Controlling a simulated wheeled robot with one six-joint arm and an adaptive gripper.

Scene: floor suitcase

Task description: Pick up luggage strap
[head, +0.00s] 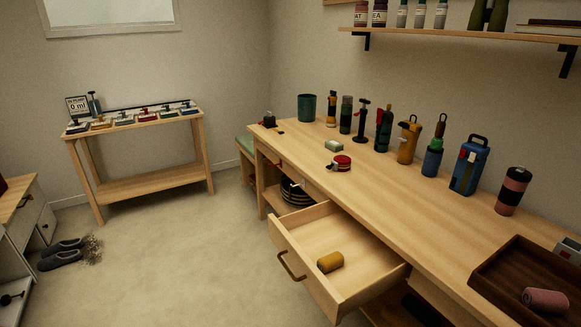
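No label marks the luggage strap, so I cannot tell for certain which thing it is. A small red coil with a pale band (341,161) lies on the wooden table (400,215), near its front edge, and looks most like a rolled strap. A mustard-yellow roll (330,262) lies in the open drawer (340,230). A pink roll (545,300) lies in a dark brown tray (512,275) on the near right of the table. My gripper is not in view.
Several bottles and tools stand along the table's back, including a blue canister (468,168). The drawer juts out over the floor. Grey slippers (60,254) lie at left; the middle floor is clear.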

